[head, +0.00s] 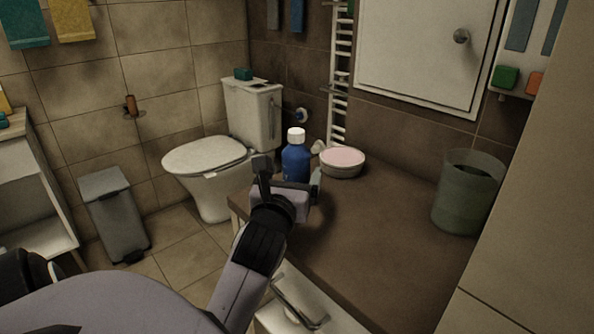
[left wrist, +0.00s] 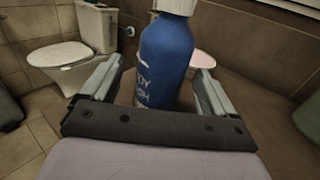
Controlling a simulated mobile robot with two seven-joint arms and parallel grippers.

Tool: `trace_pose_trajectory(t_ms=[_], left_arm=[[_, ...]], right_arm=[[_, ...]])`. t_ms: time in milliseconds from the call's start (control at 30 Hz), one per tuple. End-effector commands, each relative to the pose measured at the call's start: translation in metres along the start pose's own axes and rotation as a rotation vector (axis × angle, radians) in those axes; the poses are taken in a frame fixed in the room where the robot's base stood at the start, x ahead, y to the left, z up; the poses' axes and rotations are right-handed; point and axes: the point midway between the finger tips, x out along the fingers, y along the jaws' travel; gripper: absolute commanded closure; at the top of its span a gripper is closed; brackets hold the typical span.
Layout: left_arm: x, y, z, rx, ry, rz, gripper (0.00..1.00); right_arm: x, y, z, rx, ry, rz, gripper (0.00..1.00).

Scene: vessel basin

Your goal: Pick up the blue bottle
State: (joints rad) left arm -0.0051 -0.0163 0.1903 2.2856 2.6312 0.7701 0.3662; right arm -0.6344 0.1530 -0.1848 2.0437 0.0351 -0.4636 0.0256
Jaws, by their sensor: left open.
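The blue bottle (head: 296,160) with a white cap stands upright at the far left part of the brown counter. My left gripper (head: 290,180) is open right in front of it, and its palm hides the bottle's lower part in the head view. In the left wrist view the bottle (left wrist: 165,60) stands between the two open fingers (left wrist: 160,88), with white lettering on its side. Its base is hidden behind the gripper's palm, and I cannot tell whether a finger touches it. My right gripper is not in view.
A round pink-topped container (head: 342,162) stands just right of the bottle on the counter (head: 385,235). A green-grey bin-like vessel (head: 467,195) stands at the counter's right. The toilet (head: 208,165) is behind to the left. The counter's middle is clear.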

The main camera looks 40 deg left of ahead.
Motion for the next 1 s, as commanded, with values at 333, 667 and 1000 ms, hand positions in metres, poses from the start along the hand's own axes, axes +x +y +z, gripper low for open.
trace_pose_trajectory(t_ms=[333,667,1000], left_arm=[[0.029,-0.002,-0.001,0.002,-0.002,-0.002,0.12],[0.029,-0.002,-0.001,0.002,-0.001,-0.002,0.64],[0.029,-0.002,0.002,0.001,-0.004,-0.002,0.75]], right_arm=[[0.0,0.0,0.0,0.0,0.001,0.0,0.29],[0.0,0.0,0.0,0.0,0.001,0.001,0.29],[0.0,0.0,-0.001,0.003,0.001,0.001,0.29]])
